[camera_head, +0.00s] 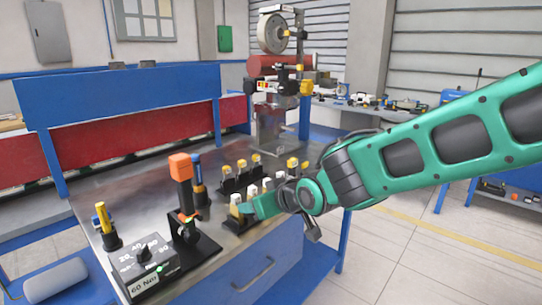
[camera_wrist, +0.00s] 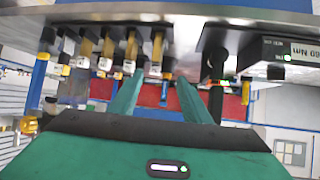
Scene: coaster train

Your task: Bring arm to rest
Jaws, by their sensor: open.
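My green arm reaches in from the right in the head view. My gripper (camera_head: 250,207) is low over the front part of the metal workbench top (camera_head: 135,190), next to a black rack of yellow-and-white-topped pieces (camera_head: 236,198). In the wrist view, which looks upside down, the two green fingers of my gripper (camera_wrist: 158,88) are spread apart with nothing between them. The row of yellow pieces (camera_wrist: 132,48) shows beyond and to the left of the fingers. In the head view the fingers partly overlap the rack, and I cannot tell whether they touch it.
A torque box marked 60 Nm (camera_head: 150,268) stands at the bench's front left. An orange-topped tool (camera_head: 181,170) stands upright in a black holder behind it. A yellow-handled tool (camera_head: 103,222) stands at the left edge. Open floor (camera_head: 420,265) lies right of the bench.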

